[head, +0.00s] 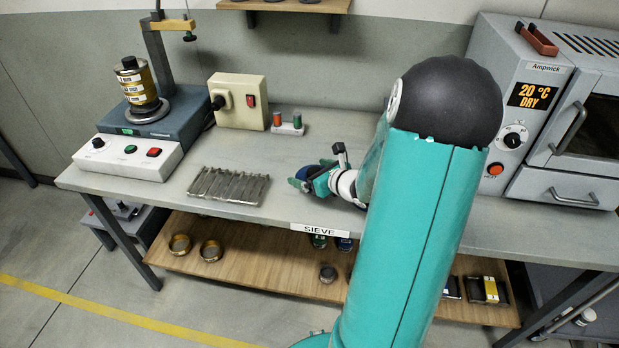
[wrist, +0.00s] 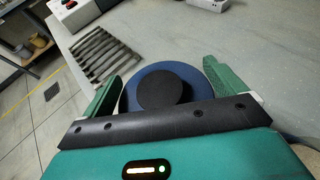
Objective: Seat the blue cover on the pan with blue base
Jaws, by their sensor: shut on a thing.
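The blue cover (wrist: 133,92), a round blue disc with a black knob on top, sits between the two green fingers of my gripper (wrist: 161,72) in the wrist view. My gripper is shut on it. In the head view my gripper (head: 312,175) is over the bench, right of the slotted metal rack, and the cover is a small dark blue shape (head: 308,172) there. What lies directly under the cover is hidden, so I cannot tell its height. I cannot clearly make out the pan with blue base; a small blue-marked item (head: 344,244) stands on the lower shelf, partly hidden.
The slotted metal rack (head: 229,187) lies on the bench (head: 290,205). A shaker with a sieve stack (head: 137,82) stands at the left. A beige switch box (head: 238,101) is behind, an oven (head: 545,110) at the right. Brass rings (head: 210,250) lie on the lower shelf.

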